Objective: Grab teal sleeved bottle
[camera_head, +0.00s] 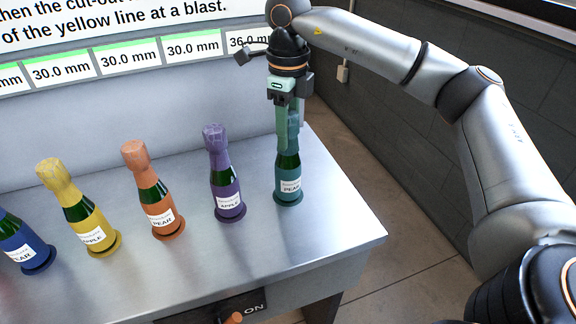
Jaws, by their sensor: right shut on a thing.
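The teal sleeved bottle (288,188) stands upright at the right end of the row on the metal table. It has a teal sleeve with a white PEAR label and a dark green neck. My right gripper (288,135) points straight down from above and is shut on the bottle's upper part. The gripper's fingers partly hide the bottle's top. My left gripper is not in view.
A purple bottle (226,185) stands close to the left of the teal one. Orange (158,205), yellow (87,220) and blue (20,245) bottles continue the row leftward. The metal table (330,235) is bare toward its right edge. A sign panel (120,30) stands behind.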

